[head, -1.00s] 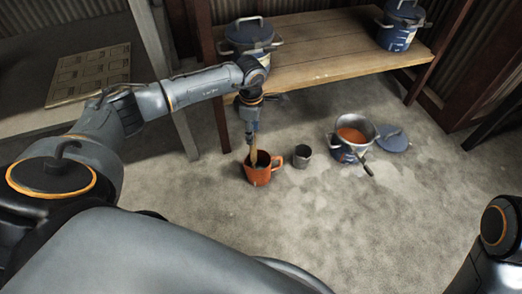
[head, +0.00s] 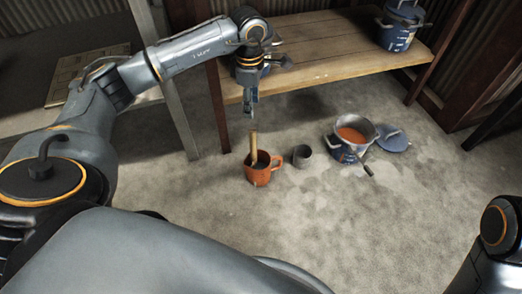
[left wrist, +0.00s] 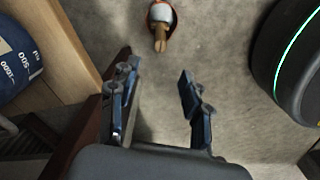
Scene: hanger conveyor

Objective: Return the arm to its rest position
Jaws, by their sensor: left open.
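My left gripper (head: 250,106) hangs in the air, pointing down, above an orange mug (head: 262,175) on the floor. It is open and empty; in the left wrist view its two fingers (left wrist: 158,106) stand apart with only floor and a dark red wooden post between and beside them. A wooden stick or handle (head: 253,145) stands upright in the mug, below the fingertips and apart from them. The mug and the stick (left wrist: 160,38) also show at the top of the left wrist view. My right gripper is not in view; only part of that arm shows at the right edge.
A grey cup (head: 302,157) stands beside the mug. Farther right are a pan with orange contents (head: 355,133) and a blue lid (head: 392,138). A wooden shelf (head: 330,65) behind holds a blue pot (head: 397,27); another pot is mostly hidden behind my arm. The front floor is clear.

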